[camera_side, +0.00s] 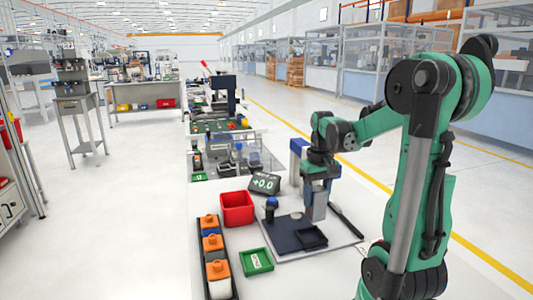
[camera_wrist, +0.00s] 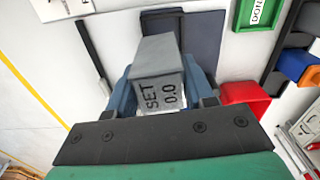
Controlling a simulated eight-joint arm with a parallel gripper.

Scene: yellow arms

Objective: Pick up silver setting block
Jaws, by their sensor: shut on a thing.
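The silver setting block (camera_wrist: 157,75) is marked "SET 0.0" in the wrist view. My gripper (camera_wrist: 165,95) has its blue fingers on both sides of it and is shut on it. In the side view the block (camera_side: 319,206) hangs upright from my gripper (camera_side: 318,190), above or near the dark blue pad on the grey plate. I cannot tell whether its lower end touches anything.
A display reading "+0.0" (camera_side: 264,184) stands behind the plate (camera_side: 330,245). A red bin (camera_side: 237,208), a green "DONE" tray (camera_side: 256,261) and a black rack (camera_side: 222,243) with orange-topped items are to the left. A black bar (camera_side: 346,220) lies at the right.

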